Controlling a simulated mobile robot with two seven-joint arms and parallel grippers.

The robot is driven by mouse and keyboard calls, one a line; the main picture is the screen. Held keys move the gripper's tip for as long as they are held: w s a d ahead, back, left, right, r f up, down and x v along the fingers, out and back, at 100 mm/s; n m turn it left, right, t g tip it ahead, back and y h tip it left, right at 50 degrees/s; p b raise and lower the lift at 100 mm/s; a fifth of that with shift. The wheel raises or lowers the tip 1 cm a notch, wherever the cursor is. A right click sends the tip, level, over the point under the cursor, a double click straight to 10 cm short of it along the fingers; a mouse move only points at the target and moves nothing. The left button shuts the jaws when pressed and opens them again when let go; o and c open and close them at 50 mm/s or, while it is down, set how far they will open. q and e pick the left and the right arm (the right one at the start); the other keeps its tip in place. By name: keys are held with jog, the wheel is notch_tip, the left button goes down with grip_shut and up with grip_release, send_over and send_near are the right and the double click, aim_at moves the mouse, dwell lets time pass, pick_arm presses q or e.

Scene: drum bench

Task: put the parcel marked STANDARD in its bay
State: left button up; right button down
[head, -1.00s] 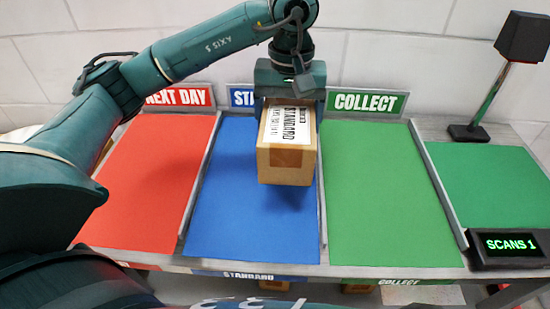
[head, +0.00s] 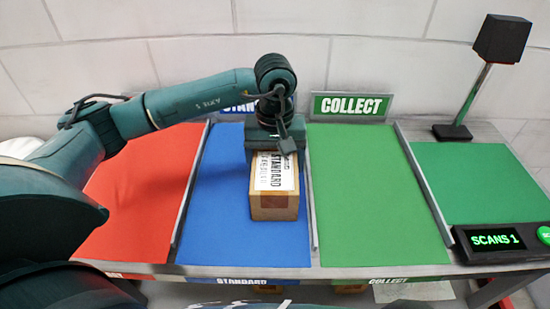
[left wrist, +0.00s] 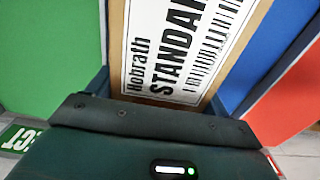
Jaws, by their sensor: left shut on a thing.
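The parcel (head: 274,206) is a brown box with a white label reading STANDARD on top, and the label also fills the left wrist view (left wrist: 178,50). My left gripper (head: 276,148) is shut on the parcel's far end. The parcel is over the blue bay (head: 220,200), toward its right side near the divider to the green bay. It is low over the blue surface; I cannot tell whether it touches. The blue bay's sign (head: 238,107) is partly hidden by my left arm. My right gripper is not in view.
The red bay (head: 130,215) lies left of the blue one and the green COLLECT bay (head: 375,200) lies right, with thin metal dividers (head: 313,215) between. A black scanner stand (head: 475,90) and a SCANS 1 display (head: 500,241) are at the right.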

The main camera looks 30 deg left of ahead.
pick_arm(q)
jog(key=shift+f, duration=0.1)
jog(key=o, duration=1.6)
notch_tip(320, 180, up, 12)
jog(key=shift+r+b, duration=0.2)
jog(key=shift+b, duration=0.25)
